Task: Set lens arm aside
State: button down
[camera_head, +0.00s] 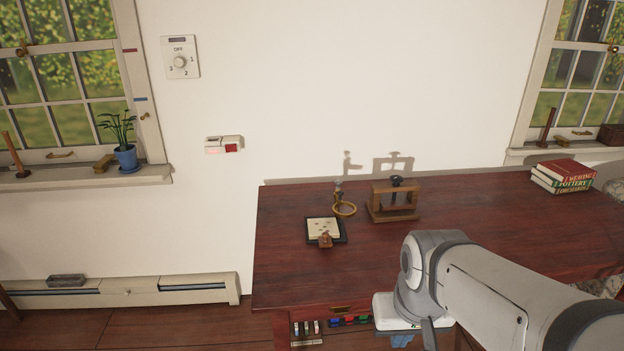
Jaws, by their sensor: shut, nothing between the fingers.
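The lens arm, a brass ring (344,209) beside a small upright post (338,188), stands on the dark red wooden desk (285,265). In front of it lies a dark-framed tray with a pale pad (323,228) bearing small spots. A small brown block (325,240) is at the tray's front edge. The ring appears to overhang near the tray's back right corner; I cannot tell if they touch. My gripper (402,340) is low at the desk's front edge, well apart from the lens arm, shut and empty. My arm partly hides it.
A wooden press frame (394,201) with a dark knob stands just right of the lens arm. Stacked books (562,176) are at the back right. The desk's left and middle right are clear. Small coloured items (350,320) sit below the front edge.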

aim_at(338, 197)
jog(key=u, duration=0.3)
jog(key=i, duration=0.95)
jog(key=z, duration=0.1)
